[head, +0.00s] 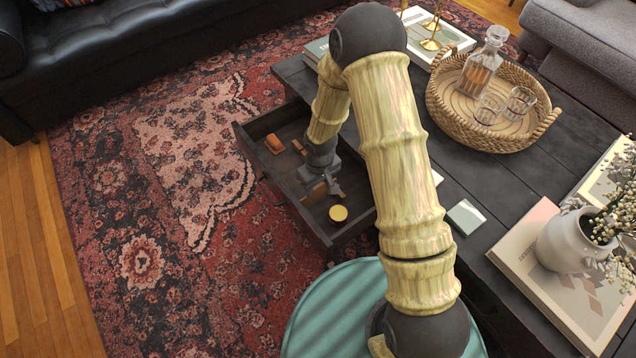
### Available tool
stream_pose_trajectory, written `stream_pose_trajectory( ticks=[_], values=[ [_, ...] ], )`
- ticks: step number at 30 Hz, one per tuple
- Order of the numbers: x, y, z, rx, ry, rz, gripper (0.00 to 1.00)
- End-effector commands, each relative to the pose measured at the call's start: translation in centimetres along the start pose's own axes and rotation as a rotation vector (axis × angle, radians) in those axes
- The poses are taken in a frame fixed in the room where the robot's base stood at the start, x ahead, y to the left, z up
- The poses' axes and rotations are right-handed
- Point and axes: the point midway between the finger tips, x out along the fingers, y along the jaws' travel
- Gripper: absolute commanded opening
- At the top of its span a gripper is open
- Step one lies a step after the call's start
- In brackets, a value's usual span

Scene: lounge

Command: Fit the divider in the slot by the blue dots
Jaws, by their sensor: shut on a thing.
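An open dark wooden drawer (241,141) sticks out from the left side of the black table. My gripper (327,187) is low over the inside of the drawer, towards its front-right part. It is shut on a thin dark piece, which I take to be the divider; little of it shows and its edges blend with the dark drawer. I cannot tell whether it touches the drawer floor or a slot. The blue dots and the slot cannot be made out. My arm hides the right part of the drawer.
In the drawer lie a round yellow-topped item (338,213) just below the gripper, an orange-brown block (273,144) and a small reddish piece (298,146). The table (462,178) bears a wicker tray (437,105), books and a white vase (566,243).

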Motion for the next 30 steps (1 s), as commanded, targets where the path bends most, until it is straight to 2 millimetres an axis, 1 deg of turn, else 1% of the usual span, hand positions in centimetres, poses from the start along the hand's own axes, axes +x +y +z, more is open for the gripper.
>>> stream_pose_trajectory(
  ticks=[27, 28, 30],
  values=[
    [1.6, -0.1, 0.0, -0.002, 0.0, 0.0, 0.03],
    [1.5, -0.1, 0.0, -0.002, 0.001, 0.0, 0.48],
    [1.5, -0.1, 0.0, -0.002, 0.001, 0.0, 0.62]
  ],
)
